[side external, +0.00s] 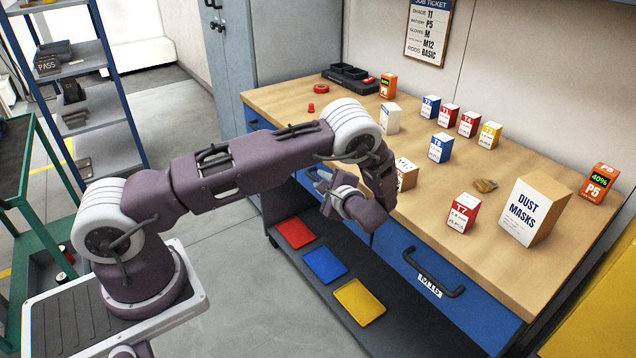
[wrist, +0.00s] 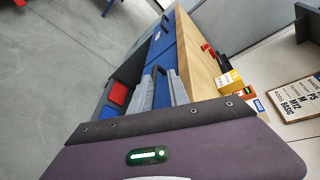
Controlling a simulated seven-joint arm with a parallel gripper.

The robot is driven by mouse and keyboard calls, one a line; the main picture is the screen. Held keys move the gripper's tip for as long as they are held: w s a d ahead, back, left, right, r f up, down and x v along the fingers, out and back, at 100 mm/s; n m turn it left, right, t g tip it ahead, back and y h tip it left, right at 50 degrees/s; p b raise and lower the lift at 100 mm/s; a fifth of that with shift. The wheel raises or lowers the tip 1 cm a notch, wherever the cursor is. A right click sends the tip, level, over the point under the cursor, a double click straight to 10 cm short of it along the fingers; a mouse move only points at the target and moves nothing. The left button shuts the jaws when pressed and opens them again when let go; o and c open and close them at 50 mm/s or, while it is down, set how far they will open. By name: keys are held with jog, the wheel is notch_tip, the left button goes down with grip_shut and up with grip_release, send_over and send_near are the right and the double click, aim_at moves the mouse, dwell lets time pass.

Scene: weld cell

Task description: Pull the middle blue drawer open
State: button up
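The blue drawers run along the front of the wood-topped bench. In the side view the middle blue drawer (side external: 307,184) is largely hidden behind my arm, and its front looks flush with the bench. In the wrist view a blue drawer front (wrist: 162,64) carries a dark bar handle (wrist: 154,74), just beyond the dark edge of my gripper's housing. My gripper (side external: 368,222) is low in front of the drawers, beside the bench edge.
The right drawer, labelled MIG, has a black handle (side external: 433,273) and is shut. Small boxes and a dust masks box (side external: 531,211) stand on the benchtop (side external: 335,128). Red, blue and yellow trays (side external: 359,302) lie on the lower shelf. The floor in front is clear.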

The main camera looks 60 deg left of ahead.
aim_at(318, 180)
jog(key=w+a+f, duration=0.1)
jog(key=a+f, duration=0.1)
jog(key=w+a+f+m+t, duration=0.1)
jog(key=a+f, duration=0.1)
jog(key=w+a+f+m, duration=0.1)
jog(key=a+f, duration=0.1)
jog(key=shift+w+a+t+y, duration=0.2)
jog(key=shift+a+t+y, duration=0.1)
jog(key=shift+a+t, duration=0.1)
jog(key=shift+c, duration=0.4)
grip_shut()
jog(key=shift+r, duration=0.1)
dwell(0.6)
